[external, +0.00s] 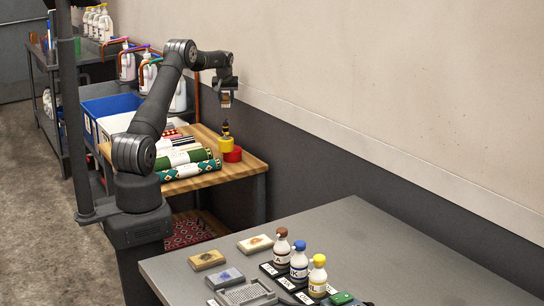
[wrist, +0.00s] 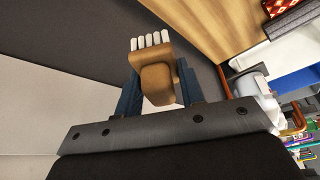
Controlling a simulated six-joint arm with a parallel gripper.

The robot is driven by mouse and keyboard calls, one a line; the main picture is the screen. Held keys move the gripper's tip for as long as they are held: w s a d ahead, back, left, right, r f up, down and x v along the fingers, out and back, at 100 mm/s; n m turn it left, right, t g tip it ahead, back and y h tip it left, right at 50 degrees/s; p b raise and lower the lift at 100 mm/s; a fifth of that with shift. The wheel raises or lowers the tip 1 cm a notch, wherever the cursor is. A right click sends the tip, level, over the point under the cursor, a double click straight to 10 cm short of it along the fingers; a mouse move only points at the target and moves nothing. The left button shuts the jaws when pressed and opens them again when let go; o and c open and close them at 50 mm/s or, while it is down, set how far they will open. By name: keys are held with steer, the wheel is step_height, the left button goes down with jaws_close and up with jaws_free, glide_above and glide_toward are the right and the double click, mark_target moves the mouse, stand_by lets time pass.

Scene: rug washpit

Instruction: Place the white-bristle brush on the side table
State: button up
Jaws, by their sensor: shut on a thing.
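The white-bristle brush (wrist: 156,76) has a brown wooden block and white bristle tufts that point away from my gripper in the wrist view. My gripper (wrist: 160,88) is shut on the block, one blue finger on each side. In the external view my gripper (external: 226,93) hangs in the air with the brush, small and partly hidden there, above the far right part of a wooden-topped table (external: 246,172). This table seems to be the side table. Its wooden top also shows in the wrist view (wrist: 205,25), apart from the brush.
Rolled rugs (external: 185,170) and yellow and red round items (external: 231,152) occupy much of the wooden top; its front right is bare. A wall (external: 380,90) runs close behind. A grey metal table (external: 390,245) in front holds bottles (external: 299,262) and several blocks.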

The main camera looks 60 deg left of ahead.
steer(key=s+a+f+n, duration=0.2)
steer(key=s+a+f, duration=0.15)
steer(key=f, duration=0.45)
glide_above(198, 139)
steer(key=d, duration=0.2)
steer(key=shift+g, duration=0.4)
steer(key=f, duration=0.7)
steer(key=shift+s+a+f, duration=0.1)
steer(key=shift+s+a, duration=0.05)
steer(key=shift+a, duration=0.05)
steer(key=shift+f, duration=2)
steer(key=shift+f, duration=0.2)
steer(key=o, duration=1)
